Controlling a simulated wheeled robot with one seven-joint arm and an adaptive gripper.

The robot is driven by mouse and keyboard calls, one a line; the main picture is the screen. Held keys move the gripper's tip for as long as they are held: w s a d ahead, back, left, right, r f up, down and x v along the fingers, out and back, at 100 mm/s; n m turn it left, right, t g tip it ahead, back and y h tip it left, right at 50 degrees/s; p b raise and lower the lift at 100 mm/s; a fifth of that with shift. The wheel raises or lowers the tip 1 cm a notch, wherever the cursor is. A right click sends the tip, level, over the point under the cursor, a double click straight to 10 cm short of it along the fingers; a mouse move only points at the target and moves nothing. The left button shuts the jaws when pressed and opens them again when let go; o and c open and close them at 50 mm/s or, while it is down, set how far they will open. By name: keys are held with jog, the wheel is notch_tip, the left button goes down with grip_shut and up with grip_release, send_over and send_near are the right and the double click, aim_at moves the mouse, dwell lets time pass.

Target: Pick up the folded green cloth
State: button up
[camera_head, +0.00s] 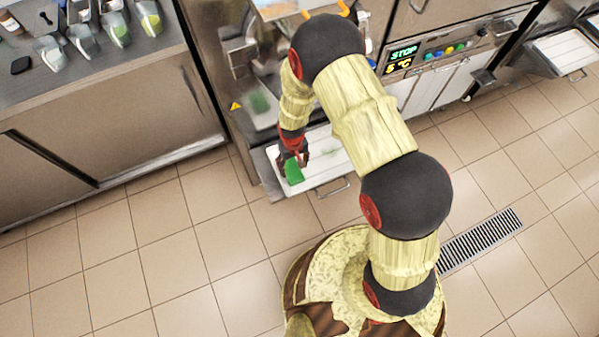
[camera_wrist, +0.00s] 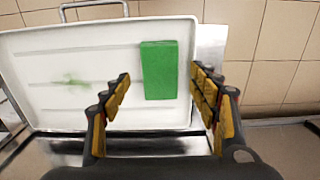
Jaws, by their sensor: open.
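The folded green cloth (camera_wrist: 159,70) is a flat green rectangle lying on a white tray (camera_wrist: 50,105) in the wrist view. It lies toward the tray's right side. In the head view the cloth (camera_head: 293,172) shows as a small green patch at the tray's left part, just beside my gripper (camera_head: 292,155). In the wrist view my gripper (camera_wrist: 160,105) is open, with one finger on each side of the lower part of the cloth in the picture. Nothing is held. I cannot tell how high the fingers are above the tray.
The tray has a metal handle (camera_head: 333,188) on its front edge and a faint green smear (camera_wrist: 72,82). A counter (camera_head: 120,70) with several scoops is at left. Tiled floor with a drain grate (camera_head: 482,238) is clear.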

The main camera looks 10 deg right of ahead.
aim_at(294, 173)
jog(key=shift+w+f, duration=0.15)
jog(key=shift+f, duration=0.2)
jog(key=shift+d+f+b, duration=0.1)
jog(key=shift+f+b, duration=0.25)
jog(key=shift+f, duration=0.5)
notch_tip(294, 173, down, 5)
jog(key=shift+f+b, duration=0.15)
jog(key=shift+b, duration=0.75)
jog(key=c, duration=0.3)
jog(key=c, duration=0.7)
jog(key=shift+c, duration=0.2)
